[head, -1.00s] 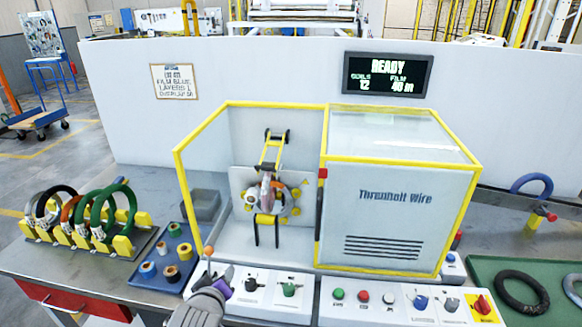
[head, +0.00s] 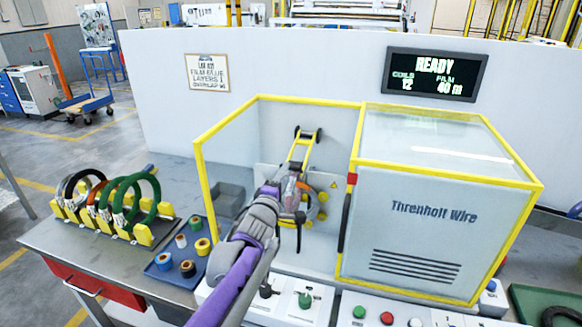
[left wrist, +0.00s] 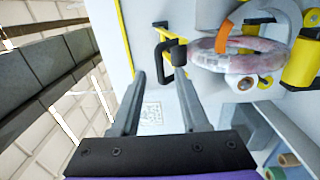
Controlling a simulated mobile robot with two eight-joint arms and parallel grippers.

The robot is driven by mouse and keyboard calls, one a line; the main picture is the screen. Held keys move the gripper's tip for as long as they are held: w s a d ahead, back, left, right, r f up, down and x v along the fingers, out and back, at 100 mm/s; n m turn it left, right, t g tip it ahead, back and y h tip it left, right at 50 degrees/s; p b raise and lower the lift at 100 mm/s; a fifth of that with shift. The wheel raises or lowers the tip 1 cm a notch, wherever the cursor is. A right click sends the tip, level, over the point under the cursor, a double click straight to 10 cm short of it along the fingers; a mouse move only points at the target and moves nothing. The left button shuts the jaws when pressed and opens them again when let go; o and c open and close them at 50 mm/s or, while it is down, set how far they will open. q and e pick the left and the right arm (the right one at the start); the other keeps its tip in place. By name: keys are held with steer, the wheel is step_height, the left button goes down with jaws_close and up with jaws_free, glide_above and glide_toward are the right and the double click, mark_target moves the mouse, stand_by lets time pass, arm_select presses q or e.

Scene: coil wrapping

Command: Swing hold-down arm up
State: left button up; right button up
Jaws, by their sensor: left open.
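The hold-down arm, a yellow frame with a black cross-bar at its top end (head: 302,146), stands tilted up inside the open yellow-framed bay of the wrapping machine. Its black handle (left wrist: 172,60) shows in the left wrist view, just beyond my fingertips. My left gripper (head: 283,186) reaches into the bay, in front of the coil and the lower part of the arm, and hides much of them. In the left wrist view my gripper (left wrist: 160,68) is open, with nothing between its fingers. A pale wrapped coil (left wrist: 235,55) lies to its right. My right gripper is not in view.
The closed half of the machine (head: 430,235) stands right of the bay. A rack of coils (head: 110,210) and a blue tray of rolls (head: 165,262) are at the left. Control panels (head: 300,300) run along the front. The sign reads READY.

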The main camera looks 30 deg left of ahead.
arm_select(q)
steer(key=x, duration=0.5)
jaws_close()
stand_by(1.4)
